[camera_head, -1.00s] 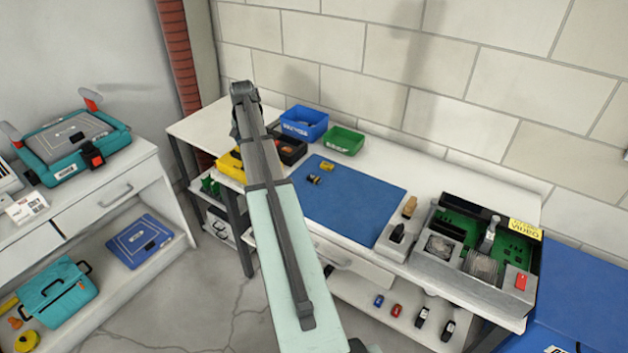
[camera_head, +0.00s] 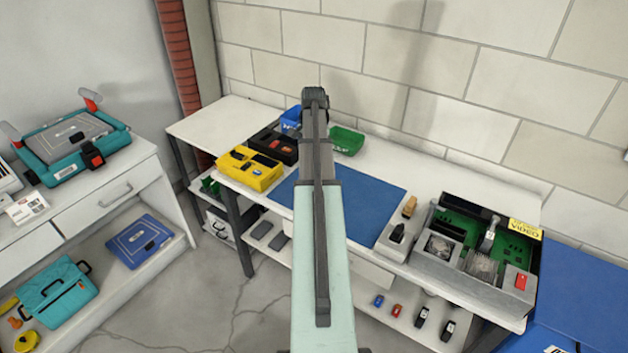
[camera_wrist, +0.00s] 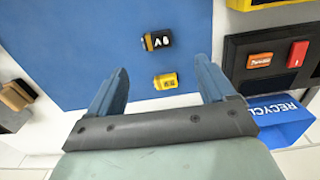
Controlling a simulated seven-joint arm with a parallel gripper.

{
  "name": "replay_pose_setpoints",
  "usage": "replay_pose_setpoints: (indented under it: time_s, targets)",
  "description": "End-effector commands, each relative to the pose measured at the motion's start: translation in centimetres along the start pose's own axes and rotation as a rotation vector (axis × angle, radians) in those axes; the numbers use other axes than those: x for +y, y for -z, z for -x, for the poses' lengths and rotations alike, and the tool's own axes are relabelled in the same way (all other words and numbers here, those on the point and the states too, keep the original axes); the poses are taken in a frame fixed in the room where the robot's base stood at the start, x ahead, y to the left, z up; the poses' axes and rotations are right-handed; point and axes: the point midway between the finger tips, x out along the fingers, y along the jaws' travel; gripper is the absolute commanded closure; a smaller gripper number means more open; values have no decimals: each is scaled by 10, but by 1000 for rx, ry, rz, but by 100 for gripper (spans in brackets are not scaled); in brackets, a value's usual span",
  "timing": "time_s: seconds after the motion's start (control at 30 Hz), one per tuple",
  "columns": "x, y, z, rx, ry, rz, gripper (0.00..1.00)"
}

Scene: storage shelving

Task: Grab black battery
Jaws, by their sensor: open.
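The black battery (camera_wrist: 157,40), with white lettering and a yellowish end, lies on the blue mat (camera_wrist: 80,40) in the wrist view. A smaller yellow battery (camera_wrist: 166,81) lies on the mat nearer to my gripper (camera_wrist: 160,64). My gripper is open and empty. Its two blue-grey fingers stand either side of the yellow battery in the picture, and the black one shows beyond the fingertips. In the head view my arm covers the middle of the blue mat (camera_head: 375,195) and hides both batteries and my fingers.
A yellow box (camera_head: 248,170), a black tray (camera_head: 268,150), a blue bin (camera_head: 291,119) and a green bin (camera_head: 346,142) surround the mat's far left side. A grey device with green boards (camera_head: 475,250) stands to the right. The mat's right part is clear.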

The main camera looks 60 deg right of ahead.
Motion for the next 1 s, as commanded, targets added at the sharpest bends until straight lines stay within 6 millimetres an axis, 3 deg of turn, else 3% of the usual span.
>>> replay_pose_setpoints:
  time_s: [0.2,0.57,1.0]
  targets:
    - [0,0,-30,0,0,1,17]
    - [1,0,-45,1,0,1,17]
    - [5,2,-91,0,0,1,17]
